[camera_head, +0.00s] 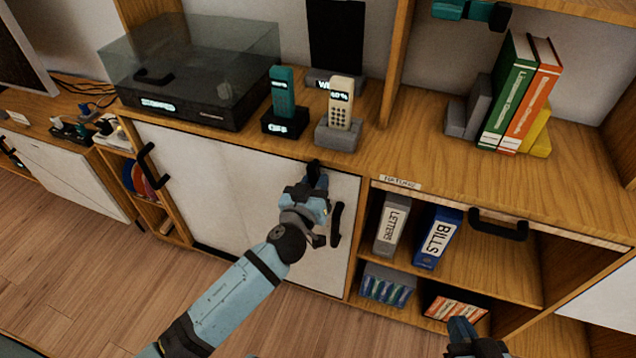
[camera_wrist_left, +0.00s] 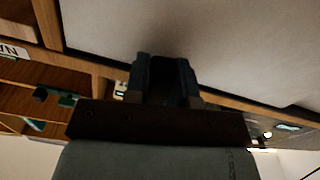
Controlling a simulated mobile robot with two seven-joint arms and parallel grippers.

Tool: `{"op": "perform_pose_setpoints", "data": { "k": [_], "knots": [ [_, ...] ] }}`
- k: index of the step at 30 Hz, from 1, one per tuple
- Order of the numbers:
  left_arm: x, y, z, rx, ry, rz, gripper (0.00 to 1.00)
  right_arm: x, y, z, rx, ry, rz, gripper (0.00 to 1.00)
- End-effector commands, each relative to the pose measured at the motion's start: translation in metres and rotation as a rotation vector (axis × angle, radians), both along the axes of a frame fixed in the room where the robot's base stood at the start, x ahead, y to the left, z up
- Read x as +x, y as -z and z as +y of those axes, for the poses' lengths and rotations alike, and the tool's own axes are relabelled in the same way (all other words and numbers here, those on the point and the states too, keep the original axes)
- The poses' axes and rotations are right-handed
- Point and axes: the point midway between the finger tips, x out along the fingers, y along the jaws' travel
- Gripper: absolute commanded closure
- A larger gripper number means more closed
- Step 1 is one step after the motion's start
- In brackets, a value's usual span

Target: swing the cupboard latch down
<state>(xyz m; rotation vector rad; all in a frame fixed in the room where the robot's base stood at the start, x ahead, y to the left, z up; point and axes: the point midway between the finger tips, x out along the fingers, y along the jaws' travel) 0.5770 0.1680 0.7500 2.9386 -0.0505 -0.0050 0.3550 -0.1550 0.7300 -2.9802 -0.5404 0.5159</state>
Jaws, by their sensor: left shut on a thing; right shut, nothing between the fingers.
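The cupboard's white door (camera_head: 215,180) is closed below the wooden top. A small black latch (camera_head: 313,167) sits at its upper edge, right of its middle. My left gripper (camera_head: 317,180) is at this latch and shut on it, hiding most of it. In the left wrist view the two fingers of my left gripper (camera_wrist_left: 166,72) stand close against the white door (camera_wrist_left: 210,35), with something dark between them. The latch's exact angle cannot be told. My right gripper (camera_head: 463,328) is shut and empty at the bottom edge, away from the cupboard door.
A black door handle (camera_head: 337,224) is just right of my left gripper; another handle (camera_head: 150,166) is at the far left. Two phones, teal (camera_head: 283,92) and cream (camera_head: 341,102), stand in docks above. Open shelves with binders (camera_head: 438,238) are at the right.

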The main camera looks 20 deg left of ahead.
Motion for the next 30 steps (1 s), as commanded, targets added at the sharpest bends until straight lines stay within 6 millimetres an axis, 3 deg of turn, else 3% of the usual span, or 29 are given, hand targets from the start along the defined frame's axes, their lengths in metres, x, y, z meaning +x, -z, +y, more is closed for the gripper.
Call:
{"op": "perform_pose_setpoints", "data": {
  "k": [7, 18, 19, 22, 30],
  "knots": [
    [0.0009, -0.0005, 0.0084, 0.187, -0.002, -0.008, 1.00, 0.0025, -0.0077, 0.0007, 0.004, -0.005, -0.023, 1.00],
    [0.0013, -0.0009, 0.0098, 0.222, -0.003, -0.011, 1.00, 0.0025, -0.0053, -0.0013, -0.004, -0.002, -0.014, 1.00],
    [0.0013, -0.0009, 0.0098, 0.222, -0.003, -0.011, 0.72, 0.0025, -0.0053, -0.0013, -0.004, -0.002, -0.014, 1.00],
    [0.0012, -0.0007, 0.0097, 0.221, -0.003, -0.010, 0.51, 0.0023, -0.0049, -0.0014, -0.003, -0.002, -0.013, 1.00],
    [0.0008, 0.0000, 0.0092, 0.219, -0.001, -0.009, 0.51, 0.0025, -0.0050, -0.0013, -0.001, 0.000, -0.013, 1.00]
  ]
}}
